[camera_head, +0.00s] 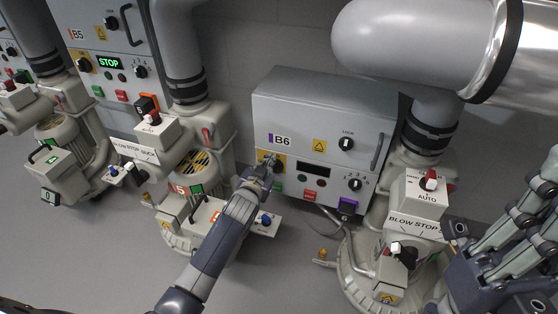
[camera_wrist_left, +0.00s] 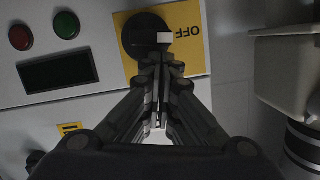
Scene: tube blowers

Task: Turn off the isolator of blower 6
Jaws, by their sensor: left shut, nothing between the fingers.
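The grey B6 control box (camera_head: 323,125) hangs on the wall, with a dark display (camera_head: 316,169). Its isolator is a black rotary knob on a yellow plate (camera_head: 279,158) at the box's lower left. In the left wrist view the black knob (camera_wrist_left: 143,32) has a white mark facing the OFF lettering on the yellow plate (camera_wrist_left: 190,55). My left gripper (camera_head: 263,168) is shut and empty, its fingertips (camera_wrist_left: 160,62) at the knob's edge; I cannot tell whether they touch. My right gripper (camera_head: 515,215) is open and empty at the right edge.
The B5 box (camera_head: 105,50), with a green STOP display, is at upper left. Blower housings (camera_head: 195,160) stand below the boxes. A large grey pipe (camera_head: 415,45) crosses the upper right. The B6 box also carries a LOCK knob (camera_head: 346,144) and a numbered selector (camera_head: 355,185).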

